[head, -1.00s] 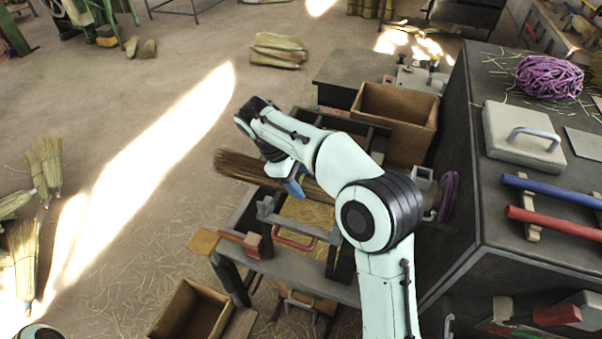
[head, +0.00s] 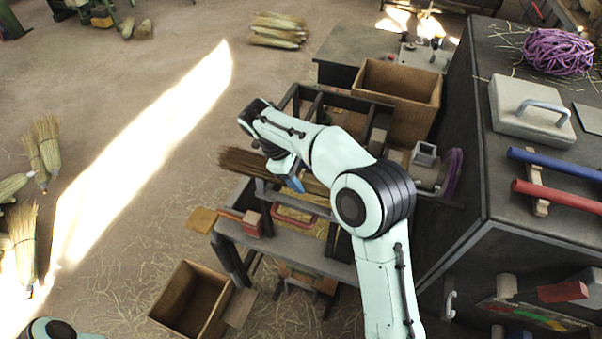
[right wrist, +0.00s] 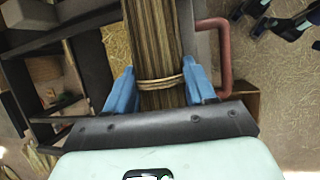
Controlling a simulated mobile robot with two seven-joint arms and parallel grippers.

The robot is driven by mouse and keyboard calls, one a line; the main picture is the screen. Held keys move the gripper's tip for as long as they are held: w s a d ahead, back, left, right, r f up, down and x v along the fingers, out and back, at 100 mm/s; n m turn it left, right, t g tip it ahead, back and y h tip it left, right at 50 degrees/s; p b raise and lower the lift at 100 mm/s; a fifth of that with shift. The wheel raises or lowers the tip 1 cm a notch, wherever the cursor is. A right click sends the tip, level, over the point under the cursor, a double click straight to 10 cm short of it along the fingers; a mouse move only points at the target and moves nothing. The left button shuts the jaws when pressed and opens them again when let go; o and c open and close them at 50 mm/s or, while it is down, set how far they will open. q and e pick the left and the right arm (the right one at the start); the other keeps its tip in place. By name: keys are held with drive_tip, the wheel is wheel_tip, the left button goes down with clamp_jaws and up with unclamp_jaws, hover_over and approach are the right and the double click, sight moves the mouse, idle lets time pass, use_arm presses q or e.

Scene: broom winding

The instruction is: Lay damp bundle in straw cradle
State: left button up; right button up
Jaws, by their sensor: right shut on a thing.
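A long brown straw bundle (head: 243,162) lies crosswise in my right gripper (head: 290,178), its loose ends pointing left in the head view. In the right wrist view, the gripper's blue fingers (right wrist: 160,90) close on both sides of the bundle (right wrist: 156,50), by a pale tie band (right wrist: 160,83). The straw-lined cradle (right wrist: 117,42) shows beneath and beside the bundle. In the head view, its grey bracket (head: 262,189) and red handle (head: 294,217) lie just below the gripper; my arm hides part of it. Whether the bundle touches the cradle cannot be told. My left gripper is out of view.
An open wooden box (head: 192,300) stands at the bench's front left. A cardboard box (head: 398,95) stands behind it. A dark cabinet (head: 470,190) with tools on top blocks the right. Brooms (head: 40,150) lie at the left; the floor between is mostly clear.

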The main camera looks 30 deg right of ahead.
idle(0.3)
drive_tip(key=o, duration=1.3)
drive_tip(key=shift+c, duration=0.2)
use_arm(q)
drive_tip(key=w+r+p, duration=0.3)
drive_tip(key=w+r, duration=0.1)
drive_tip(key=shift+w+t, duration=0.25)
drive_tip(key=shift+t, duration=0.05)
use_arm(e)
drive_tip(key=v, duration=1.3)
drive_tip(key=shift+r, duration=0.2)
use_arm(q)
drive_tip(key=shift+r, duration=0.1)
use_arm(e)
drive_tip(key=shift+w+a, duration=0.1)
